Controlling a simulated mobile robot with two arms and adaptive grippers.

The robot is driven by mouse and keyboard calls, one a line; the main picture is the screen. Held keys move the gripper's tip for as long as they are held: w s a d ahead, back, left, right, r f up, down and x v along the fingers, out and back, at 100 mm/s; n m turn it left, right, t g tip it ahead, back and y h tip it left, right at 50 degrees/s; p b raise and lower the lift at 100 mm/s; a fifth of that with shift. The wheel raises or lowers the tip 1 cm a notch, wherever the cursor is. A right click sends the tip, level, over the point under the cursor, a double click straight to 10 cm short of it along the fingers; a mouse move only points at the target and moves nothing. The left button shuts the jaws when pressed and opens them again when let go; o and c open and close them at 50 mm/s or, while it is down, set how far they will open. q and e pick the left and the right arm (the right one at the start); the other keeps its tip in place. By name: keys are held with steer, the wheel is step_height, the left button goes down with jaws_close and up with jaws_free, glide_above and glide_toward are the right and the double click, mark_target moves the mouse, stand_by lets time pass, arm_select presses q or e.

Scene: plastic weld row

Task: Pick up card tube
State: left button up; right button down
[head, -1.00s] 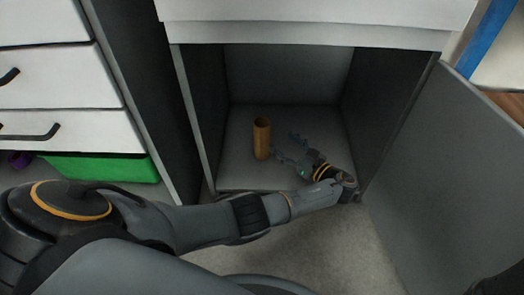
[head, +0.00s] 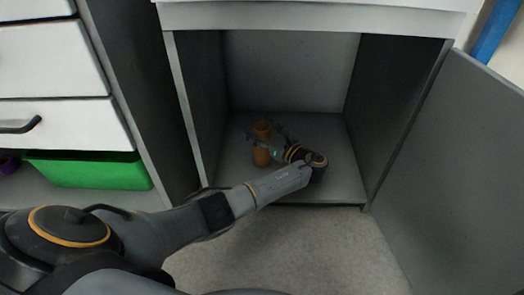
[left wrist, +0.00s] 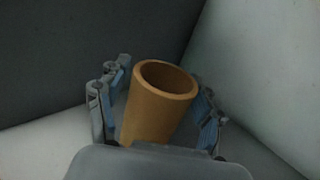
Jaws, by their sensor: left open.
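The card tube (head: 262,156) is a brown open-topped cylinder standing upright on the floor of the open cabinet. In the left wrist view the tube (left wrist: 158,100) sits between the two fingers, with its hollow top facing the camera. My left gripper (head: 264,138) reaches into the cabinet with its fingers on either side of the tube. It is open, and the left wrist view shows a gap beside the tube near each fingertip. The lower end of the tube is hidden by the gripper body in the left wrist view. My right gripper is not in view.
The cabinet (head: 208,110) has dark side walls close around the arm and a raised front floor edge. Its door (head: 455,160) stands open at the right. White drawers (head: 55,70) and a green bin (head: 90,170) are at the left.

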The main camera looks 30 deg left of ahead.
arm_select(q)
steer(key=shift+b+x, duration=0.45)
steer(key=shift+x, duration=0.75)
jaws_close()
